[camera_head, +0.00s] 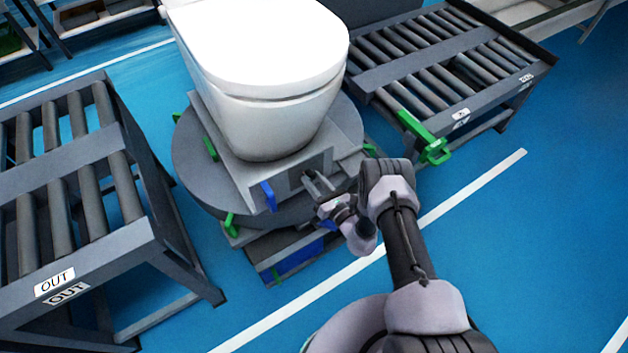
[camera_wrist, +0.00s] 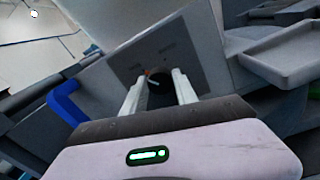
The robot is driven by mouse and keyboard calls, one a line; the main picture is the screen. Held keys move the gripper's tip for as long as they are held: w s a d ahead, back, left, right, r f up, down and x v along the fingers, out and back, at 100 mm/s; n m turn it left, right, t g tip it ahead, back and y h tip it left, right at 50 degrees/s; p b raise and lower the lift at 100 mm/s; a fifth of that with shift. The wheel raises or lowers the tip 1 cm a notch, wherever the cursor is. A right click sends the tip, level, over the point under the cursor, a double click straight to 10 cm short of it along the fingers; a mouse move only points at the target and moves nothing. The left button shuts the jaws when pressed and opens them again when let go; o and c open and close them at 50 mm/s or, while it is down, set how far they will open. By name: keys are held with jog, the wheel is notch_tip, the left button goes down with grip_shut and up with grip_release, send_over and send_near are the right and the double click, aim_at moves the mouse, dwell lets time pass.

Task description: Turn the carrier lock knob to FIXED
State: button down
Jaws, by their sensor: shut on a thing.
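The carrier lock knob (camera_wrist: 158,83) is a small dark knob with an orange mark, on a grey panel (camera_wrist: 190,50) of the carrier in the wrist view. My gripper (camera_wrist: 158,85) has its two light fingers on either side of the knob and is shut on it. In the head view my gripper (camera_head: 312,180) reaches the front panel of the grey carrier (camera_head: 245,180), below the white toilet (camera_head: 280,110). The fingers hide part of the knob. The labels on the panel are too blurred to read.
A blue handle (camera_head: 269,196) is left of the panel. The carrier sits on a round turntable (camera_head: 190,160). Roller conveyors stand at left, marked OUT (camera_head: 54,281), and at upper right (camera_head: 440,60), with a green latch (camera_head: 425,138). The blue floor at right is clear.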

jog(key=shift+m+b, duration=0.3)
jog(key=shift+b, duration=0.05)
jog(key=m+b, duration=0.2)
jog(key=m, duration=0.1)
jog(key=shift+f, duration=0.2)
jog(key=m+b, duration=0.2)
jog(key=m, duration=0.1)
jog(key=shift+m, duration=0.3)
jog(key=m, duration=0.4)
jog(key=shift+m+t, duration=0.3)
jog(key=shift+m, duration=2.5)
jog(key=shift+h, duration=0.3)
jog(key=c, duration=1)
grip_release()
jog(key=shift+o, duration=0.2)
